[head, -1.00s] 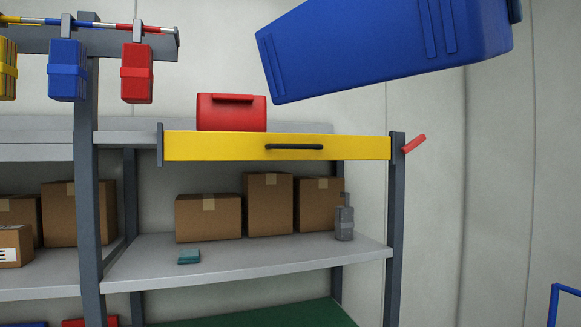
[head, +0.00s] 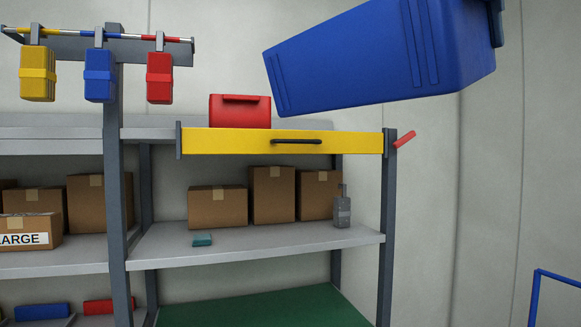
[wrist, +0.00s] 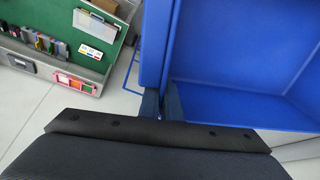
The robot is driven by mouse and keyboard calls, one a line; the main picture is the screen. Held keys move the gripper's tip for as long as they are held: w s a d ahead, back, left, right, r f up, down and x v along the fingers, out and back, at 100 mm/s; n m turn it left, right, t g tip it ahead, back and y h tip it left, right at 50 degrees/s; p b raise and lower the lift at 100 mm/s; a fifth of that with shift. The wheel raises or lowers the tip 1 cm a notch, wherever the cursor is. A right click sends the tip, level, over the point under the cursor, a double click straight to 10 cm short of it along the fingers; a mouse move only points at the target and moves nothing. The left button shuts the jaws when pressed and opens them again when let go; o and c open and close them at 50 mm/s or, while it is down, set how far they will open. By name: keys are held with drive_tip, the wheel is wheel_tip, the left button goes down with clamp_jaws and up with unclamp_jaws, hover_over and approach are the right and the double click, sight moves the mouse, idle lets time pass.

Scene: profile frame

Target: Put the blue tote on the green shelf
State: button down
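The blue tote (head: 375,60) hangs in the air at the top right of the head view, tilted, in front of the shelving and higher than the yellow drawer front. In the wrist view its open inside (wrist: 255,60) fills the right. My gripper (wrist: 162,104) has its dark fingers close together at the tote's near wall and looks shut on it; the exact contact is partly hidden. The green shelf (head: 270,308) is the low level of the right shelving bay, cut off by the bottom edge. Its visible part is bare, well below the tote.
Above the green shelf, a grey shelf (head: 265,242) holds brown boxes (head: 218,208), a teal block and a grey bottle (head: 342,210). A yellow drawer front (head: 350,142) and red case (head: 240,111) are higher. A red piece juts from the right post. A blue frame (head: 535,295) stands right.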

drive_tip(key=w+f+n+b, duration=0.1)
drive_tip(key=w+f+b, duration=0.2)
drive_tip(key=w+f, duration=1.35)
drive_tip(key=w+f+n+b, duration=0.2)
drive_tip(key=w+f, duration=1.1)
drive_tip(key=f, duration=0.7)
drive_tip(key=s+a+f+n+y+b, duration=0.1)
drive_tip(key=a+f+b, duration=0.1)
drive_tip(key=f, duration=1.7)
drive_tip(key=a+f+n+t+y+b, duration=0.1)
drive_tip(key=a+f, duration=0.3)
drive_tip(key=f, duration=1.5)
drive_tip(key=shift+s+a+f+n+b, duration=0.2)
drive_tip(key=shift+s+a+n+b, duration=0.15)
drive_tip(key=shift+n+b, duration=0.35)
